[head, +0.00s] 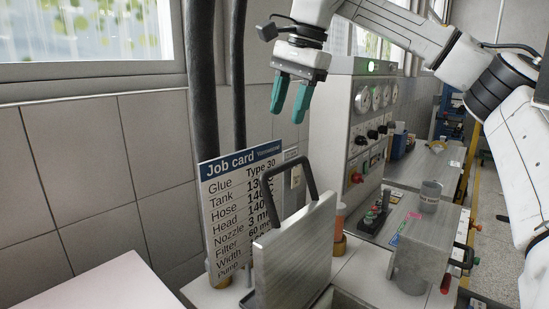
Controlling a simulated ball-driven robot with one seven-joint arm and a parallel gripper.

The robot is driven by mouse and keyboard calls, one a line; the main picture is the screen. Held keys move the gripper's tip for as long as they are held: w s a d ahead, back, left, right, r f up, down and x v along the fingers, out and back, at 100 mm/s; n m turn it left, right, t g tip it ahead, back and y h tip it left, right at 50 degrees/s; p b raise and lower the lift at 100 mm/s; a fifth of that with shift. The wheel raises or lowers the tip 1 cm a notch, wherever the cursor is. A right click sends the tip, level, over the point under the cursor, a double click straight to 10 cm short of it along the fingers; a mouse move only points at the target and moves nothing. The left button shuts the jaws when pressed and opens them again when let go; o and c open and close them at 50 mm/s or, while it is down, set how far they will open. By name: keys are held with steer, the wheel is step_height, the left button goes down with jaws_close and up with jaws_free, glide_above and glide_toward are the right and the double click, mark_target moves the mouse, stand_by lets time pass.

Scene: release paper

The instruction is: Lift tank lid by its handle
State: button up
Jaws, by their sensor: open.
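The tank lid (295,252) is a grey metal slab at the bottom middle of the head view. It stands raised on edge, leaning slightly. Its black handle (308,172) is a bent bar rising above the lid's top edge. My gripper (286,115) has two teal fingers pointing down. It is open and empty, above the handle and slightly left of it in the picture, with a clear gap. The lid's lower edge and most of the tank are cut off by the frame's bottom.
A job card board (240,205) stands close behind the lid, to its left. Dark vertical hoses (203,100) run beside the wall. A gauge panel (372,120) stands behind on the right. A grey metal block (413,243) with a cylinder (430,196) is at the right.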

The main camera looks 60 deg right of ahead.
mark_target(291, 161)
steer(key=shift+g+h, duration=0.3)
steer(key=shift+g, duration=0.1)
steer(key=f, duration=0.3)
steer(key=d+f, duration=0.1)
steer(key=f, duration=0.3)
steer(key=d+f+p, duration=0.1)
steer(key=f, duration=0.2)
steer(key=shift+w+f, duration=0.1)
steer(key=shift+f, duration=0.15)
jaws_close()
steer(key=shift+w, duration=0.1)
